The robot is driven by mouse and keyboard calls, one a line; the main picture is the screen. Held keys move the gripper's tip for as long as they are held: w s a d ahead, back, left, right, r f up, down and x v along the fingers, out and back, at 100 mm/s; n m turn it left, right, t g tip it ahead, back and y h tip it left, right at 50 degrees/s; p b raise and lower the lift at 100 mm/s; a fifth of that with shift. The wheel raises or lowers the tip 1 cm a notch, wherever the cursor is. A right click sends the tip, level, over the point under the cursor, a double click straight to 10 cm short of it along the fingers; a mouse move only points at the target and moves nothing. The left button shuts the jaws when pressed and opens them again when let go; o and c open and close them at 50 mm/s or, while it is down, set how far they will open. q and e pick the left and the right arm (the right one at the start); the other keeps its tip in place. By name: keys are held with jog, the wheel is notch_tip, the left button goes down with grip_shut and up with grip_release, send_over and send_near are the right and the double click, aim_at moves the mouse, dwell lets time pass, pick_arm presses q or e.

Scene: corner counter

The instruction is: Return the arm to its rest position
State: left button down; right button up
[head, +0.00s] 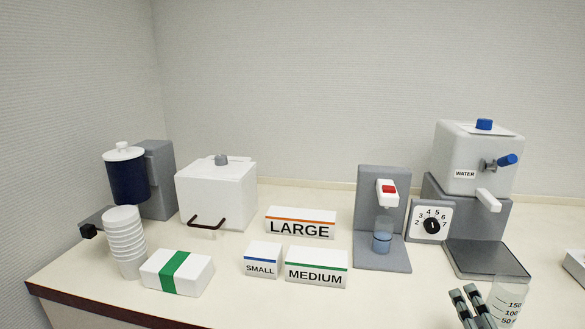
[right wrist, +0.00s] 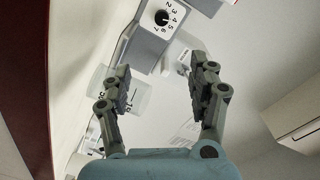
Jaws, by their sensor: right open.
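My right gripper (head: 464,291) is low at the right of the head view, its dark fingers pointing up. In the right wrist view the gripper (right wrist: 162,72) is open, with nothing held between its fingertips. A clear measuring beaker (head: 510,292) with black marks stands just right of the fingers in the head view. In the right wrist view the beaker (right wrist: 140,98) shows partly behind the left finger; I cannot tell whether they touch. My left gripper is not in view.
LARGE (head: 300,223), SMALL (head: 262,260) and MEDIUM (head: 316,268) boxes stand mid-counter. Stacked cups (head: 124,240) stand left.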

jog(key=a+n+y, duration=0.2)
jog(key=a+n, duration=0.1)
jog(key=a+n+y, duration=0.1)
jog(key=a+y, duration=0.1)
jog(key=shift+s+r+g, duration=0.1)
jog(key=shift+r+g, duration=0.3)
jog(key=s+a+n+g+y, duration=0.3)
jog(key=s+a+n+g, duration=0.15)
jog(key=a+n, duration=0.2)
jog(key=s+d+r+n+g+h, duration=0.1)
jog(key=s+d+n+g+h, duration=0.2)
jog(key=s, duration=0.6)
jog(key=s+d+r+n+g+h, duration=0.1)
jog(key=s+d+r+n+g, duration=0.3)
jog(key=s, duration=0.6)
notch_tip(320, 180, down, 38)
jog(key=s+d+m+g+b, duration=0.2)
jog(key=s+b, duration=0.1)
jog(key=b, duration=0.5)
jog(key=s+f+g+b, duration=0.1)
jog(key=s+f+b, duration=0.4)
jog(key=s+f, duration=1.2)
notch_tip(320, 180, down, 3)
jog(key=shift+d+f+b, duration=0.1)
jog(key=shift+d+b, duration=0.1)
jog(key=shift+b, duration=0.2)
